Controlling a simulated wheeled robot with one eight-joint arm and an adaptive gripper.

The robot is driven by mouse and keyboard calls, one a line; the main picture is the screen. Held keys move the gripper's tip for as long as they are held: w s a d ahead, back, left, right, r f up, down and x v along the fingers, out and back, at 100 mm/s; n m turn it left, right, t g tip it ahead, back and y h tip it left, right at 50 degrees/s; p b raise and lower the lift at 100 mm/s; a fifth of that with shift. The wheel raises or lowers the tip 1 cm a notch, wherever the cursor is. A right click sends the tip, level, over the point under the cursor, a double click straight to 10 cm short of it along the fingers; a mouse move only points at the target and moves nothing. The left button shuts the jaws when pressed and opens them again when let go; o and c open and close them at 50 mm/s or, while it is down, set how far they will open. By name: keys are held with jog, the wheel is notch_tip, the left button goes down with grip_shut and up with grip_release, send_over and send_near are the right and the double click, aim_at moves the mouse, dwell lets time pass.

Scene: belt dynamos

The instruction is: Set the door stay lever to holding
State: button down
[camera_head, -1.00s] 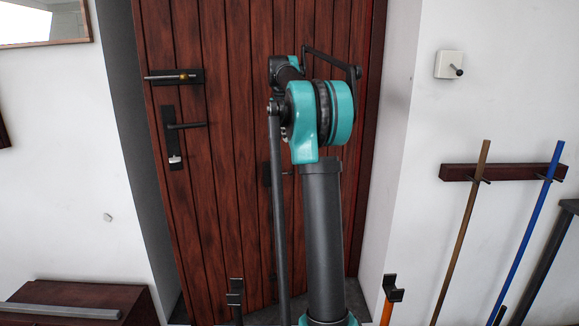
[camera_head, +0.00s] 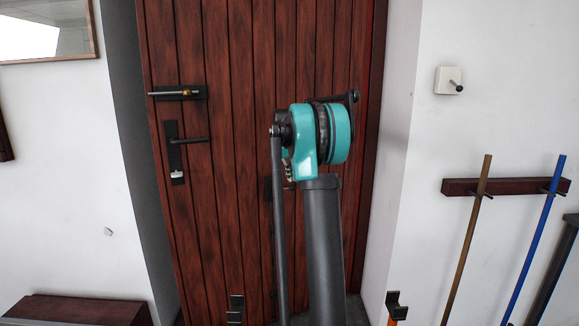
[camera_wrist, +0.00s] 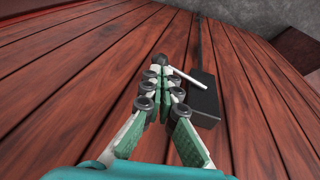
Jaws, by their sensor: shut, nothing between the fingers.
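In the wrist view a dark rectangular block (camera_wrist: 203,100) is fixed to the red-brown plank door (camera_wrist: 90,60). A thin pale lever (camera_wrist: 188,77) lies slantwise over it, its left end close to my fingertips. This appears to be the door stay. My gripper (camera_wrist: 161,66) is shut and empty, its tips just left of the block; I cannot tell whether they touch the lever. In the head view my arm hides my gripper, and only a small dark part (camera_head: 268,188) shows on the door beside the arm.
The door carries a bolt (camera_head: 180,92) and a black handle (camera_head: 186,141) at left. A white wall plate with a knob (camera_head: 448,80) and a rack with poles (camera_head: 510,187) are at right. A dark wooden chest (camera_head: 80,312) stands low at left.

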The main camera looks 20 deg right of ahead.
jog(key=shift+x, duration=1.2)
jog(key=shift+d+f+y, duration=0.2)
jog(key=shift+f+y, duration=0.15)
jog(key=shift+y, duration=0.25)
jog(key=shift+d+f+y, duration=0.35)
jog(key=shift+f+y, duration=0.35)
jog(key=shift+y, duration=0.2)
jog(key=f+y, duration=0.2)
jog(key=shift+w+d+m+g+y, duration=0.1)
jog(key=shift+d+m+g+y, duration=0.05)
jog(key=shift+m+g+y, duration=0.2)
jog(key=shift+f+y, duration=0.25)
jog(key=shift+f, duration=0.05)
jog(key=a+f, duration=0.1)
jog(key=f, duration=0.1)
jog(key=a+f, duration=0.1)
jog(key=f, duration=0.1)
jog(key=a+f, duration=0.1)
jog(key=f, duration=0.1)
jog(key=shift+s+a, duration=0.15)
jog(key=shift+s, duration=0.05)
jog(key=shift+r, duration=0.1)
